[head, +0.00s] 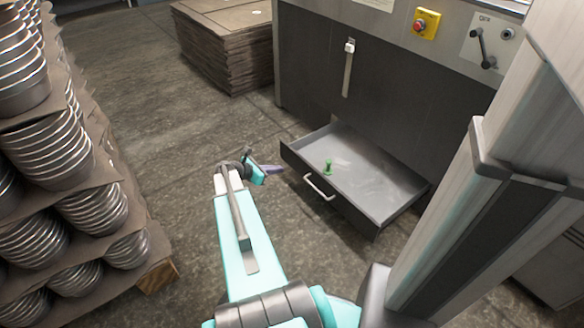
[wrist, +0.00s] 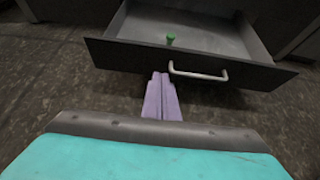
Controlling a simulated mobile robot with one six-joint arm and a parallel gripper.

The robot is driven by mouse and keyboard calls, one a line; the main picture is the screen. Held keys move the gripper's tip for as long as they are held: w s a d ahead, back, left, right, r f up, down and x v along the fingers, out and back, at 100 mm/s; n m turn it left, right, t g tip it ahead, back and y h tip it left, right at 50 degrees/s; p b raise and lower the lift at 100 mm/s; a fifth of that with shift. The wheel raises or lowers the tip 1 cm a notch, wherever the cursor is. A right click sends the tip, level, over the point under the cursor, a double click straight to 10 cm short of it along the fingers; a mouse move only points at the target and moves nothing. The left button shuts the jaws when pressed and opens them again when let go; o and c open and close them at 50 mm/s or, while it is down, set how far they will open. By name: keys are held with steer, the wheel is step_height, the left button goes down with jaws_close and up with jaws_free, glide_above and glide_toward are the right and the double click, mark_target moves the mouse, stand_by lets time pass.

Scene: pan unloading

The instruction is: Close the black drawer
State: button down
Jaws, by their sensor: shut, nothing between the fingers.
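The black drawer (head: 352,178) is pulled out of the dark cabinet front at floor level in the head view. Its black front panel (wrist: 130,55) spans the upper part of the wrist view. A pale handle (head: 319,188) is fixed on the front, and it also shows in the wrist view (wrist: 198,73). A small green object (head: 327,167) stands inside the drawer on the grey bottom. My gripper (head: 279,170), with purple fingers, is shut and empty. It is just outside the drawer front, near its left end in the head view. In the wrist view the fingertips (wrist: 160,76) point at the front, left of the handle.
Stacks of metal pans (head: 62,150) between brown sheets stand at the left. A pile of brown sheets (head: 225,45) lies at the back. The cabinet (head: 385,105) carries a yellow box with a red button (head: 424,24). Bare floor (head: 150,100) lies between.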

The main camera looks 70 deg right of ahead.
steer(key=b, duration=0.5)
glide_toward(306, 164)
step_height(306, 164, down, 4)
steer(key=s+d, duration=0.2)
steer(key=d, duration=0.1)
steer(key=shift+s+d+r+b, duration=0.1)
steer(key=shift+d+b, duration=0.05)
steer(key=shift+b, duration=0.15)
steer(key=shift+s+d+r, duration=0.15)
steer(key=shift+s+d, duration=0.15)
steer(key=shift+d, duration=0.2)
